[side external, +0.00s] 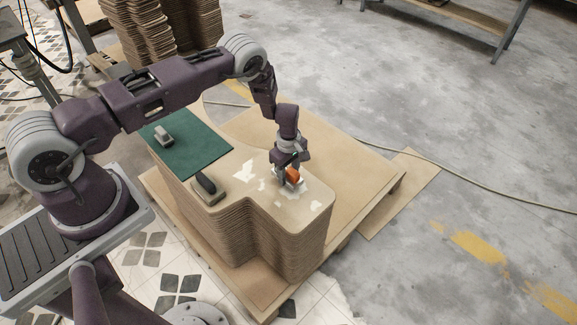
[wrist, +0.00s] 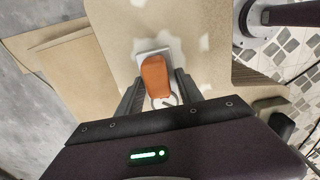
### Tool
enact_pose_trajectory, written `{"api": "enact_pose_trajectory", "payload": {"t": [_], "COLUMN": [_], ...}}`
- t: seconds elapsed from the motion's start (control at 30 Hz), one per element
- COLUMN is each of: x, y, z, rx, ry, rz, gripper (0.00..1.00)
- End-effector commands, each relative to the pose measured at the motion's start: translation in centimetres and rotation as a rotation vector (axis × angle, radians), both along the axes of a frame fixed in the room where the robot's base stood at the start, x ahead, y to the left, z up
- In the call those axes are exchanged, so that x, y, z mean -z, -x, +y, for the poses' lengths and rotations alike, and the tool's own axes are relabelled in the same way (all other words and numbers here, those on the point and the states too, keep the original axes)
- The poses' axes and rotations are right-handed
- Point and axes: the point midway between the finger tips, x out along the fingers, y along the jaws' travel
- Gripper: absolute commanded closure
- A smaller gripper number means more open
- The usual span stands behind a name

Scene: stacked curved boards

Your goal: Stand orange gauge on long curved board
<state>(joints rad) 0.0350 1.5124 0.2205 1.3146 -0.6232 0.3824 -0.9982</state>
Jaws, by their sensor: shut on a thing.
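The orange gauge (side external: 292,175) is at my gripper (side external: 285,174), over the right part of the top curved board (side external: 262,164). In the wrist view the orange gauge (wrist: 154,76) shows between the two fingers of my gripper (wrist: 158,85), with a pale grey base plate and a thin ring by it. My gripper is shut on it. The gauge is at or very near the board surface; I cannot tell whether it touches. White patches mark the board around it.
A dark-handled tool (side external: 206,185) lies near the stack's left edge. The stack stands on a wooden pallet (side external: 262,290). A cable (side external: 470,183) crosses the floor at right.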

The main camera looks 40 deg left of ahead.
Motion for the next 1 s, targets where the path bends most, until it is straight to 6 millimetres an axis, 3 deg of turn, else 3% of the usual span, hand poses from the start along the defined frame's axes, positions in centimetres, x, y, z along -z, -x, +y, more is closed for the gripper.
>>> {"api": "enact_pose_trajectory", "payload": {"t": [1.0], "x": [1.4], "y": [0.0], "z": [0.0], "rx": [0.000], "ry": [0.000], "rz": [-0.001], "gripper": [1.00]}}
